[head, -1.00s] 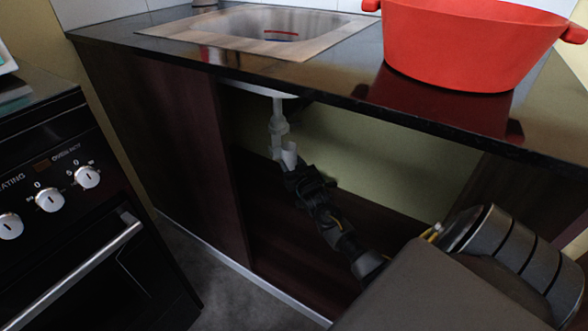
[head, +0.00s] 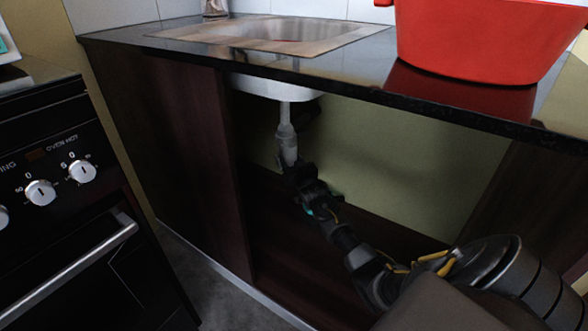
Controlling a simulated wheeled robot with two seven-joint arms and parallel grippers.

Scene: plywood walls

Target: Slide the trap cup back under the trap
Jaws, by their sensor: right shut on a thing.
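The trap (head: 285,117) is a pale grey pipe that hangs from the underside of the sink basin inside the open cabinet. The trap cup (head: 288,150) is a light grey cup at the pipe's lower end, roughly in line with it. My right gripper (head: 292,167) is shut on the cup from below and to the right, and hides its lower part. From here I cannot tell whether the cup touches the pipe or how well it is seated. My left gripper is not in view.
The sink (head: 290,32) is set in a dark countertop (head: 350,82) above the opening. A red pot (head: 480,40) stands on the counter at right. A dark cabinet panel (head: 190,150) borders the opening at left, beside a black oven (head: 90,230).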

